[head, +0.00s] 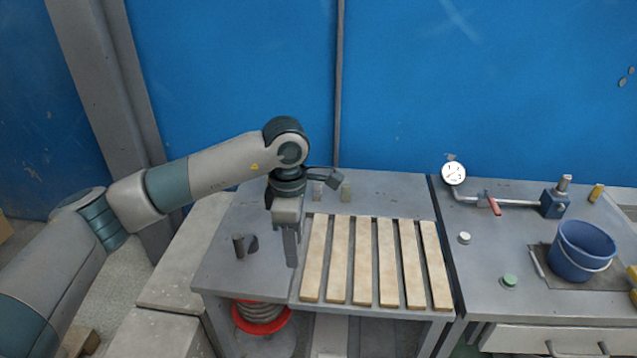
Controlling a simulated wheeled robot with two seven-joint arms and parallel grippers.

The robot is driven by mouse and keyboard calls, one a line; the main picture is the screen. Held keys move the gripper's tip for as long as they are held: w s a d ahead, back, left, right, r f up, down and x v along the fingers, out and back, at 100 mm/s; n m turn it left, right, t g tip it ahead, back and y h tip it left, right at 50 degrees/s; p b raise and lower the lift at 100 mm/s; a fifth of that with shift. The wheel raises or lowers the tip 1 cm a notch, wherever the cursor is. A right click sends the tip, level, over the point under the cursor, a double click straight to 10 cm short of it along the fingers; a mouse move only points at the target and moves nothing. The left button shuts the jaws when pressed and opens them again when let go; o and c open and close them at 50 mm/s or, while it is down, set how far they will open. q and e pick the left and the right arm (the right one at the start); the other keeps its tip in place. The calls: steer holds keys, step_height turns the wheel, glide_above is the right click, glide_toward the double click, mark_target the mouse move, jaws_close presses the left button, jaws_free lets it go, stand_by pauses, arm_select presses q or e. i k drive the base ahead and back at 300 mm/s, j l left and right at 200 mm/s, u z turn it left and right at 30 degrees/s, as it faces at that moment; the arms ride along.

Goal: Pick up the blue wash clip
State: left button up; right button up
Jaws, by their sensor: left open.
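I cannot make out for sure which thing is the blue wash clip. A small dark bluish piece (252,243) lies on the left part of the grey bench, left of my gripper, beside a short dark upright cylinder (238,246). My left gripper (291,262) points down above the bench, just left of the wooden slats. It is open, and nothing shows between its fingers. My right gripper is not in view.
Several pale wooden slats (360,262) lie side by side on the bench. Two small pieces stand behind them. On the right bench are a gauge (453,173), a pipe with a red lever (494,203), a blue block (554,204) and a blue bucket (582,251).

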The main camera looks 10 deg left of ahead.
mark_target(317, 187)
steer(key=i, duration=1.45)
